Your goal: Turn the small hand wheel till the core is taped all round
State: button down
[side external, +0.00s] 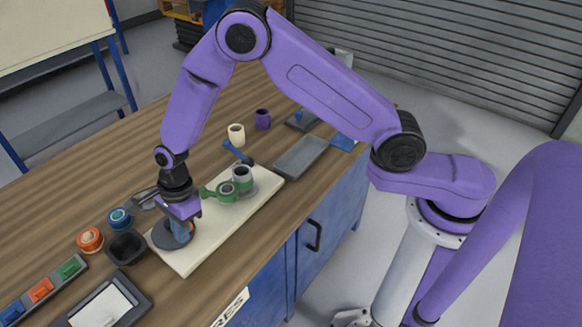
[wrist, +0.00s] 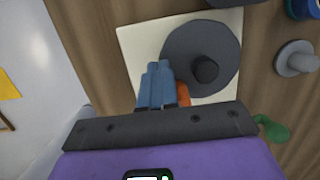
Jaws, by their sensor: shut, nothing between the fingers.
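A dark grey disc, which looks like the hand wheel (side external: 163,239), lies at the near left end of the cream board (side external: 208,247). In the wrist view the wheel (wrist: 183,42) shows a dark knob (wrist: 205,68) off its middle. My gripper (side external: 181,234) is over the wheel, pointing down. Its blue fingers (wrist: 157,84) are shut and empty, overlapping the wheel's edge beside the knob; whether they touch it I cannot tell. A grey core (side external: 242,173) with green around it stands further along the board, beside a green reel (side external: 227,191). How far the tape covers the core is hidden.
Left of the board are a dark bowl (side external: 126,247), an orange roll (side external: 90,239) and a blue roll (side external: 120,218). Behind stand a cream mug (side external: 236,134), a purple mug (side external: 262,119) and a grey tray (side external: 301,156). A blue-handled tool (side external: 236,152) lies beside the board.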

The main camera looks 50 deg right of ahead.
aim_at(193, 227)
jog(key=shift+d, duration=0.55)
jog(key=shift+w+d, duration=0.2)
jog(key=shift+d, duration=0.25)
jog(key=shift+w+d, duration=0.2)
jog(key=shift+d, duration=0.25)
jog(key=shift+w+d, duration=0.45)
jog(key=shift+d, duration=0.05)
jog(key=shift+w+d, duration=0.1)
